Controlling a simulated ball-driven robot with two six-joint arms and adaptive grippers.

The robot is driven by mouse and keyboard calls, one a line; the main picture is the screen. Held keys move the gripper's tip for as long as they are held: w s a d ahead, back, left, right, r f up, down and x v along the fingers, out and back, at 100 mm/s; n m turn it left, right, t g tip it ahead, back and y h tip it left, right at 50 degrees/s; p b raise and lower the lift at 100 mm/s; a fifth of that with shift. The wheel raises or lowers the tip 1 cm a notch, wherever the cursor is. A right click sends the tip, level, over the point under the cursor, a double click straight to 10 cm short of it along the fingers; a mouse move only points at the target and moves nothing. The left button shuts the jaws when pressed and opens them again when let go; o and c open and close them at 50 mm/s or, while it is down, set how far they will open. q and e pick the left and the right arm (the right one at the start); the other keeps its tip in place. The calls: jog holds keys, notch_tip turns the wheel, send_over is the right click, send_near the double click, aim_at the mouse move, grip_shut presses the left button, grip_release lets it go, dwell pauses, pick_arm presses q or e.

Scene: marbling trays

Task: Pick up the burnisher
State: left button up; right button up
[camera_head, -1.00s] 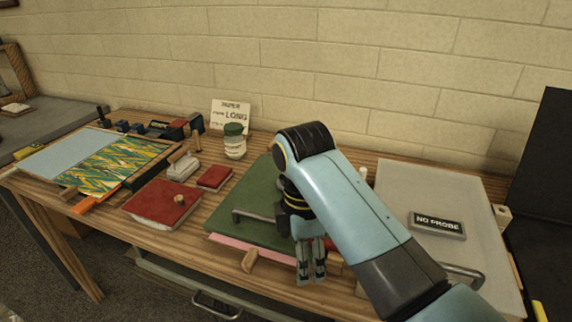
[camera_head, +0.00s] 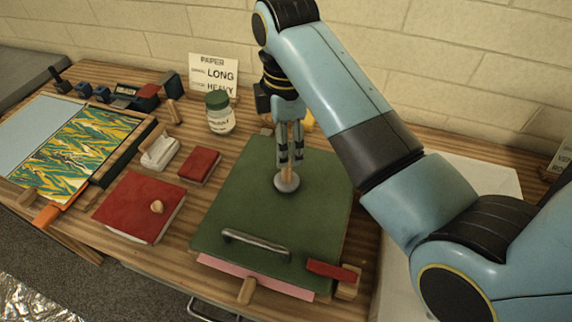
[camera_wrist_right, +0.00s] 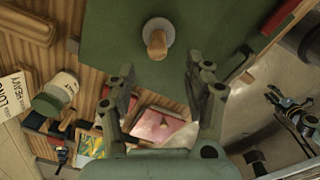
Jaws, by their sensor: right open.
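The burnisher, a round grey disc with an upright wooden handle (camera_head: 287,172), stands on the green board (camera_head: 240,190) towards its back. My right gripper (camera_head: 290,157) points down just above the handle, with its fingers open and empty. In the right wrist view the burnisher (camera_wrist_right: 157,40) lies ahead of the open right fingertips (camera_wrist_right: 164,72), roughly centred between them and not touching. What looks like my left gripper (camera_wrist_right: 288,108) shows at the right of the wrist view, too unclear to tell its opening.
A green-lidded jar (camera_head: 220,112) and a paper sign (camera_head: 213,75) stand behind the board. Red books (camera_head: 140,207) lie to its left. The board carries a metal handle (camera_head: 256,245) at its front. A red block (camera_head: 331,270) sits at the front right corner.

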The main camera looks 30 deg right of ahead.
aim_at(287, 173)
notch_tip(287, 173, down, 2)
jog(key=shift+d+f, duration=0.1)
jog(key=shift+f, duration=0.3)
notch_tip(287, 173, down, 4)
jog(key=shift+w+d+r+p, duration=0.15)
jog(key=shift+r+p, duration=0.05)
jog(key=shift+p, duration=0.4)
jog(key=shift+f, duration=0.55)
jog(key=c, duration=0.4)
pick_arm(q)
jog(key=shift+s+r, duration=0.15)
jog(key=shift+r, duration=0.55)
pick_arm(e)
grip_shut()
